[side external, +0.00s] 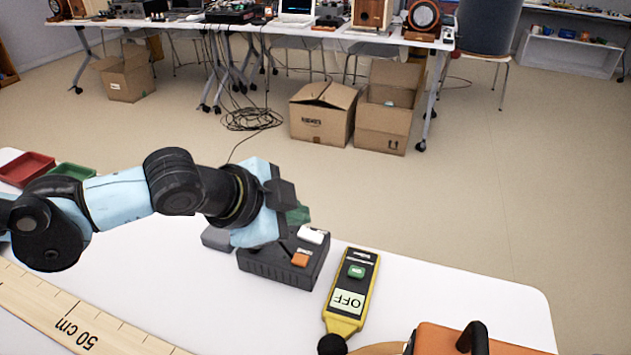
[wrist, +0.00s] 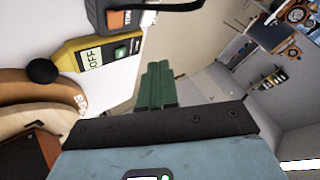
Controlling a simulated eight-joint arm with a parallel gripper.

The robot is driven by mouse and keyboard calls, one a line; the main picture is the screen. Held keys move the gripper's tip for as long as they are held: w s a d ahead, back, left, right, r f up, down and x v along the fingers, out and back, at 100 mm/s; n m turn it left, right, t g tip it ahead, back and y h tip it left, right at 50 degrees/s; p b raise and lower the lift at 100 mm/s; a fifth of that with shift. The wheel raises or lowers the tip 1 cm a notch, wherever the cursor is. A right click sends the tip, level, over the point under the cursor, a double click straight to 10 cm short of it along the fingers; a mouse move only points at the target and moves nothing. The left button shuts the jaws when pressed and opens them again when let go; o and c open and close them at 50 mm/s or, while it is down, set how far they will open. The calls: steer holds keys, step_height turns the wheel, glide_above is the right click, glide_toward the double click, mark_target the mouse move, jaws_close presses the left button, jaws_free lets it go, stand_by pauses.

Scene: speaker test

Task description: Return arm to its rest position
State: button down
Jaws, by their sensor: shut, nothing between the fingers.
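My gripper (side external: 298,215) is at the end of my blue and black arm, above the back part of the white table. Its green fingers also show in the wrist view (wrist: 158,85), side by side and closed with nothing between them. In the side view, a dark box with an orange switch and a white switch (side external: 270,268) sits on the table just below my gripper, which looks apart from it. The wrist view shows this box at the top (wrist: 112,14).
A yellow meter reading OFF (side external: 347,285) lies right of the box. An orange case with a black handle (side external: 440,338) and a wooden ruler (side external: 60,310) are at the front. Red (side external: 28,167) and green trays (side external: 72,171) stand at the left.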

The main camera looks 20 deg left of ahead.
steer(key=a+n, duration=0.1)
steer(key=a, duration=0.1)
steer(key=a+r+n, duration=0.1)
steer(key=a, duration=0.2)
steer(key=a+n+y, duration=0.1)
steer(key=a, duration=0.2)
steer(key=shift+a+r, duration=0.2)
steer(key=s+a+n+y, duration=0.1)
steer(key=s+a+n, duration=0.2)
steer(key=a, duration=0.3)
steer(key=s+a+n+g+y, duration=0.1)
steer(key=s+a+n, duration=0.2)
steer(key=a, duration=0.3)
steer(key=s+a+f+n, duration=0.1)
steer(key=s+a+n, duration=0.2)
steer(key=a, duration=0.4)
steer(key=shift+n+y, duration=0.4)
steer(key=shift+n, duration=0.5)
